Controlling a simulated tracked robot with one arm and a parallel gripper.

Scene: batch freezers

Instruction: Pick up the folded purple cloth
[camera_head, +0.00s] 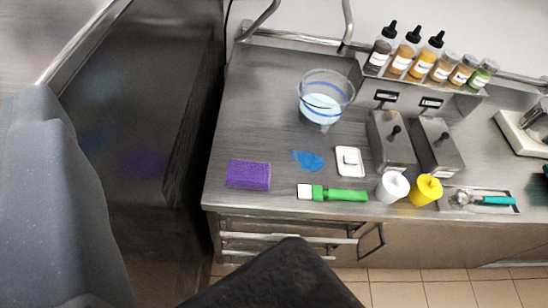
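The folded purple cloth (249,175) lies flat near the front left corner of the steel counter (255,110). It is a small rectangle and nothing covers it. A large grey part of my arm fills the left edge of the view, and a dark part rises at the bottom centre. I cannot make out gripper fingers in this view, and nothing of mine touches the cloth.
Right of the cloth are a blue patch (309,160), a green-handled tool (340,194), a white dish (350,161) and white and yellow containers (426,190). A clear bucket (325,97) and several bottles (403,58) stand behind. A tall steel cabinet (140,110) stands left.

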